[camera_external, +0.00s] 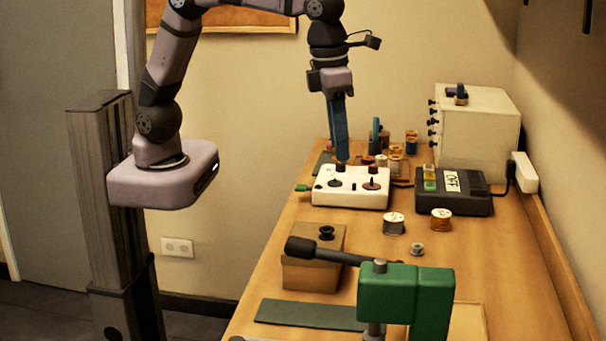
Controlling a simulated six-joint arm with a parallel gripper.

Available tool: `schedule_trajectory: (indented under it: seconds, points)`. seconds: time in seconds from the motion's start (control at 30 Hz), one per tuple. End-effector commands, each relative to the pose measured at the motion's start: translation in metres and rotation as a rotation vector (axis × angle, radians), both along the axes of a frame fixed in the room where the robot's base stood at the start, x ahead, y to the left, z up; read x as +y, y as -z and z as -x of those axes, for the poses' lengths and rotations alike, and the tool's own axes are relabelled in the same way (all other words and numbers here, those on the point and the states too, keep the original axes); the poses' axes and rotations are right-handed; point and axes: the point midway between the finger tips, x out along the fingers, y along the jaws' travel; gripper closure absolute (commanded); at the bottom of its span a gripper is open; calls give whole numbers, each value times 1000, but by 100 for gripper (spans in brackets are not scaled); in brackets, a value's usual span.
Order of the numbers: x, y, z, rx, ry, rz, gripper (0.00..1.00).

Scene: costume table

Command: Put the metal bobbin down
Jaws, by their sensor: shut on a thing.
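My gripper (342,158) points straight down over the back edge of a white box (350,201) with dark pegs or knobs on top. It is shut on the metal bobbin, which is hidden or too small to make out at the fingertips. I cannot tell whether the bobbin touches the box or a peg. Another small silvery bobbin (416,249) stands on the wooden table, to the right and in front of the white box.
A spool of grey thread (393,223) and an orange one (441,219) stand near the box. A black device marked OFF (454,192) and a white drawer cabinet (477,130) are to the right. A cardboard box (313,266) and green machine (405,298) fill the front. Several spools crowd behind.

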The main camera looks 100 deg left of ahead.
Motion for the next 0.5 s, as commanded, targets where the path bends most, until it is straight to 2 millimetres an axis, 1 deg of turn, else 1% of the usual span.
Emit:
schedule_trajectory:
  seconds: [0.03, 0.2, 0.4, 0.5]
  points:
    - [3, 4, 10, 1, 1, -1, 97]
    - [14, 30, 38, 3, -1, -1, 97]
    - [24, 64, 65, 3, -3, -1, 97]
    - [28, 78, 75, 4, -6, -1, 97]
